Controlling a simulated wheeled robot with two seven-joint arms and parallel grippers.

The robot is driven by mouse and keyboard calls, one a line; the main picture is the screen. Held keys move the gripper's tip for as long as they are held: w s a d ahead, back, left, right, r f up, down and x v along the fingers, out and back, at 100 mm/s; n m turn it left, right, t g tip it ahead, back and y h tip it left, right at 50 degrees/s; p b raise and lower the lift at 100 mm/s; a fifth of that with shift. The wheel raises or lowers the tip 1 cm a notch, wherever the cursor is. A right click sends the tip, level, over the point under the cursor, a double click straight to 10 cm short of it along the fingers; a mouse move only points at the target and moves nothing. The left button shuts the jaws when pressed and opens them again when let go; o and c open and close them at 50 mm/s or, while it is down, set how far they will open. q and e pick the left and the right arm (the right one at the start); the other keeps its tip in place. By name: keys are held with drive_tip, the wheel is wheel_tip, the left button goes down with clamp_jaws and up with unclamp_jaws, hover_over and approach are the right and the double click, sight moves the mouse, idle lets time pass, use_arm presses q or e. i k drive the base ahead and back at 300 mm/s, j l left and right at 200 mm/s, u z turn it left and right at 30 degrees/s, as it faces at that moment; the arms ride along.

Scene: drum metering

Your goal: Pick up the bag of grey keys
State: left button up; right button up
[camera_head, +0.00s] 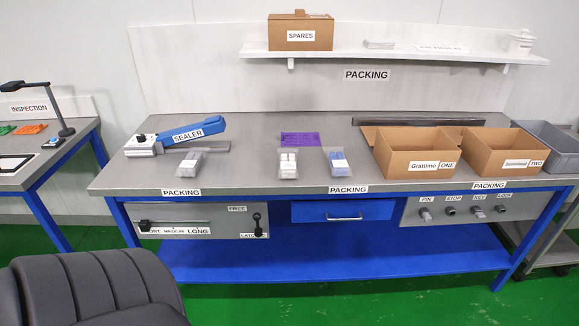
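Several small clear bags with white labels lie near the front of the grey packing bench (240,178). The bag at the left (190,165) shows greyish contents and lies in front of the sealer; I take it for the bag of grey keys, but its contents are too small to tell. A bag with a pale label (289,164) lies in the middle, and a bag with blue contents (337,161) lies just right of it. Neither of my grippers is in view.
A blue-armed sealer (187,134) stands behind the left bag. A purple sheet (300,139) lies behind the middle bags. Two open cardboard boxes (415,165) (512,164) stand at right. A dark chair (95,288) stands in front at left. Bench between the left and middle bags is clear.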

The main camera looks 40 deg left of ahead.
sight(190, 166)
drive_tip(key=u, duration=2.05)
drive_tip(key=i+l, duration=0.1)
drive_tip(key=l, duration=0.3)
drive_tip(key=i+l, duration=0.15)
drive_tip(key=l, duration=0.3)
drive_tip(key=i+l+u, duration=0.1)
drive_tip(key=l, duration=0.3)
